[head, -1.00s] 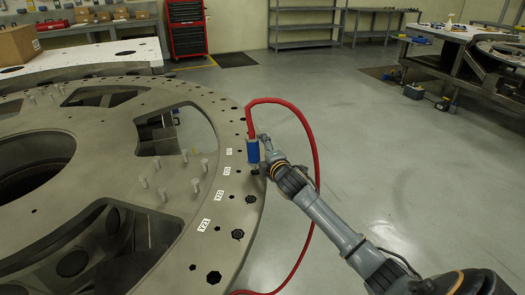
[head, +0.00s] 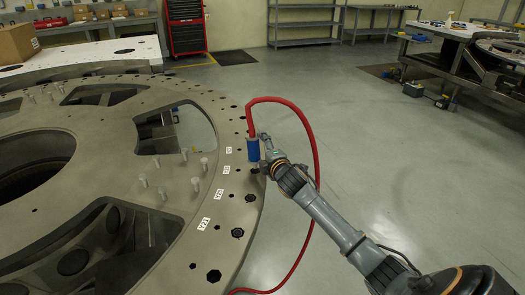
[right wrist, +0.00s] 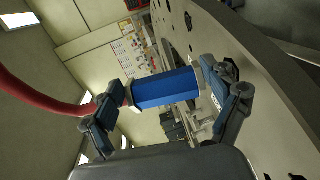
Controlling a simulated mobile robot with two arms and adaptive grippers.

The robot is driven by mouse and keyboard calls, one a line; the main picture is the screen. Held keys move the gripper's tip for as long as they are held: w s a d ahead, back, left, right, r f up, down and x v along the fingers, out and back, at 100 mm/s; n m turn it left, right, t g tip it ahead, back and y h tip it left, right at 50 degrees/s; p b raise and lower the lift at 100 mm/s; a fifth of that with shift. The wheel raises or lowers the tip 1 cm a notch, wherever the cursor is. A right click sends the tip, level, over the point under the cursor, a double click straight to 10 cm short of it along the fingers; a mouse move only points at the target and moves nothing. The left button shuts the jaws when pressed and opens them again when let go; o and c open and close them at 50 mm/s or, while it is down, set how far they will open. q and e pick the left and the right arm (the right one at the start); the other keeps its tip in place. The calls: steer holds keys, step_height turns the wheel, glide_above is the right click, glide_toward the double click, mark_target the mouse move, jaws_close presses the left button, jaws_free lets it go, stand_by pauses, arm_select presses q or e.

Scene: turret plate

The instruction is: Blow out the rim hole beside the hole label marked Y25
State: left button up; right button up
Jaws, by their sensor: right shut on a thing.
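The large grey turret plate (head: 90,137) fills the left of the head view, with holes along its rim. White labels run along the rim; the nearest reads Y21 (head: 203,224). Farther up are a label like Y23 (head: 219,194), a third label (head: 227,170) that fits Y25 but is too small to read surely, and a fourth (head: 228,150). My right gripper (head: 262,148) is shut on a blue air nozzle (head: 253,150) with a red hose, upright over the rim near the third and fourth labels. The blue body shows between both fingers (right wrist: 165,88). Whether its tip touches is unclear. My left gripper is out of view.
The red hose (head: 312,150) loops from the nozzle top down past the plate's right edge. Short pegs (head: 163,193) stand on the plate. Open floor (head: 380,150) lies to the right. A red tool cabinet (head: 186,27) and shelves (head: 305,22) stand at the back.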

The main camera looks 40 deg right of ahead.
steer(key=shift+f+b, duration=0.4)
steer(key=shift+f, duration=0.25)
stand_by(0.8)
steer(key=shift+s+a+f, duration=0.1)
steer(key=shift+f, duration=0.2)
stand_by(1.1)
step_height(320, 180, up, 3)
steer(key=p, duration=0.2)
steer(key=shift+f+p, duration=0.1)
steer(key=shift+p, duration=0.25)
step_height(320, 180, up, 6)
steer(key=p, duration=0.5)
steer(key=shift+f, duration=0.1)
